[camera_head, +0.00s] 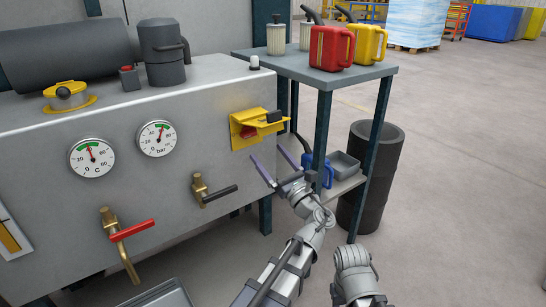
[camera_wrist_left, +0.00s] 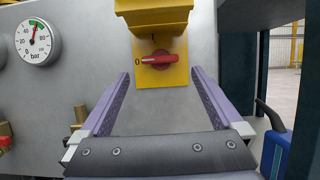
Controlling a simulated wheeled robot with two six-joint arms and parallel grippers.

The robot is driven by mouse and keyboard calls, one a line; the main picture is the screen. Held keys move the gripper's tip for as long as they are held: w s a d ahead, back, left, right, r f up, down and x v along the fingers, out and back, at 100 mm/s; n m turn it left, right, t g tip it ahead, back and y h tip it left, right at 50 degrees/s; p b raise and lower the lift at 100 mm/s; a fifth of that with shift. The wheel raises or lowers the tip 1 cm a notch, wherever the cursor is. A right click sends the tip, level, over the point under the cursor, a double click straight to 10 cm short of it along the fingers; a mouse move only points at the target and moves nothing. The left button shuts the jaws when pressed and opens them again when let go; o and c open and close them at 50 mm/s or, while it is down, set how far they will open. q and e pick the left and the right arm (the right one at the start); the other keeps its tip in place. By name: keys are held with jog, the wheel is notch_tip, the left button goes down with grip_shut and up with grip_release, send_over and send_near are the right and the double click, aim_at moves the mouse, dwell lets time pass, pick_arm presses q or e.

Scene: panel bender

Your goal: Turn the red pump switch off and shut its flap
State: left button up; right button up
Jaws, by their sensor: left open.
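The yellow switch housing (camera_head: 240,140) is on the front of the grey machine tank, near its right end. Its yellow flap (camera_head: 262,121) is open and sticks out above the switch; it also shows at the top of the left wrist view (camera_wrist_left: 153,14). The red pump switch (camera_wrist_left: 160,59) lies horizontal on its yellow plate, one end at the 0 mark on the left; the I mark is above it. My left gripper (camera_head: 267,154) is open and empty, its purple fingers below and in front of the switch, apart from it. My right gripper is not in view.
Two gauges (camera_head: 157,139) and brass valves with a red lever (camera_head: 132,231) and a black lever (camera_head: 220,193) are left of the switch. A metal table (camera_head: 310,70) with cans stands close on the right. A dark barrel (camera_head: 370,180) stands beside it.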

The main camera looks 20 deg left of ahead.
pick_arm(q)
jog(key=s+f+n+g+h+p, duration=0.5)
jog(key=s+f+n+g+h, duration=0.25)
jog(key=f+n, duration=0.5)
jog(key=s+d+f+n+g+h+p, duration=0.3)
jog(key=s+d+f+n+h, duration=0.15)
jog(key=s+d, duration=0.25)
jog(key=s+d+f+n+g+h+p, duration=0.25)
jog(key=s+d+n+h, duration=0.2)
jog(key=s+d, duration=0.3)
notch_tip(320, 180, up, 37)
jog(key=p, duration=3.7)
jog(key=shift+g, duration=0.4)
jog(key=shift+s, duration=0.1)
jog(key=shift+c, duration=0.4)
